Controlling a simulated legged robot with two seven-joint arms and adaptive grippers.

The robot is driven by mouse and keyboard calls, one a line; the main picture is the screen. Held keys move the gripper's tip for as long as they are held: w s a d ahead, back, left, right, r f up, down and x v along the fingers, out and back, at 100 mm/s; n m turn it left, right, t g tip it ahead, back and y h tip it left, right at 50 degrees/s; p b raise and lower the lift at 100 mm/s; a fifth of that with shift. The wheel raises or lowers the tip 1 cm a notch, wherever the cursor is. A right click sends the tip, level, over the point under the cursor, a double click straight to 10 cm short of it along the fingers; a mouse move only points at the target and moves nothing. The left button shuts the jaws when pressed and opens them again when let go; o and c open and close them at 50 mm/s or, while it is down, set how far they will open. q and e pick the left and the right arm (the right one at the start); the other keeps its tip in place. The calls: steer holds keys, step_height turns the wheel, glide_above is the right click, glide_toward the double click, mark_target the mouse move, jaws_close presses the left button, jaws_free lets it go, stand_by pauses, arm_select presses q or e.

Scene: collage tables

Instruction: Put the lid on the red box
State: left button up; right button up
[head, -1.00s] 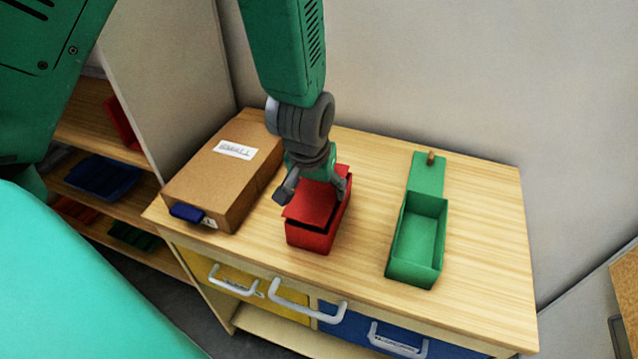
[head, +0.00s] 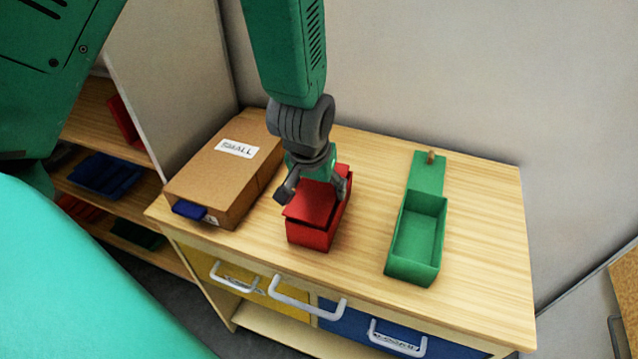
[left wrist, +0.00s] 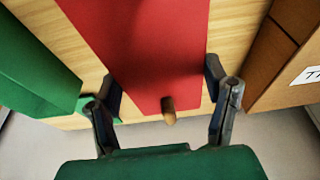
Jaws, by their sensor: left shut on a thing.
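The red box (head: 316,239) stands on the wooden table top. Its red lid (head: 308,208) lies over the box's open top, a little skewed, with a thin dark gap at the front. My right gripper is not in view.
A green box (head: 414,245) stands open to the right, with a green lid (head: 427,172) behind it. A cardboard box (head: 215,185) marked SMALL and a small blue item (head: 188,210) are at the left. The table's right side is clear.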

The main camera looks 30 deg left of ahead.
arm_select(q)
steer(key=shift+d+f, duration=0.15)
steer(key=shift+d, duration=0.1)
steer(key=shift+a, duration=0.1)
steer(key=shift+s+f, duration=0.15)
steer(key=shift+f, duration=0.1)
stand_by(0.4)
steer(key=o, duration=1.2)
steer(key=shift+o, duration=0.6)
steer(key=shift+r+p, duration=0.15)
steer(key=shift+p, duration=0.15)
